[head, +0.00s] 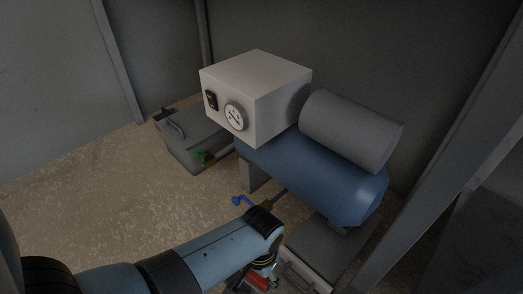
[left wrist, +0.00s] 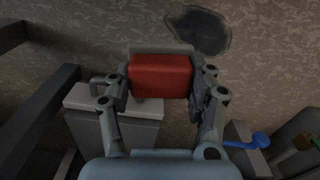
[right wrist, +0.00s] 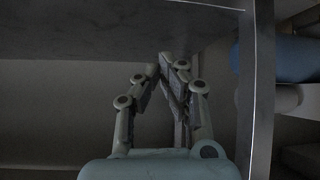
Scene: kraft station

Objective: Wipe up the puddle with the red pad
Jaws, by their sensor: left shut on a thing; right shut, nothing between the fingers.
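The red pad (left wrist: 160,76) is held between the fingers of my left gripper (left wrist: 160,88), which is shut on it. In the head view the red pad (head: 260,281) shows only partly, under my left wrist near the bottom edge. The puddle (left wrist: 198,31) is a dark, irregular patch on the speckled floor in the left wrist view, up and to the right of the pad. I cannot see it in the head view. My right gripper (right wrist: 166,66) is shut and empty, below a grey panel in the right wrist view.
A blue tank (head: 310,172) carries a white box with a gauge (head: 277,97) and a grey cylinder (head: 350,130). A blue valve handle (head: 240,200) sticks out low near my left arm. A grey case (head: 190,138) stands behind. Speckled floor (head: 120,190) at left is clear.

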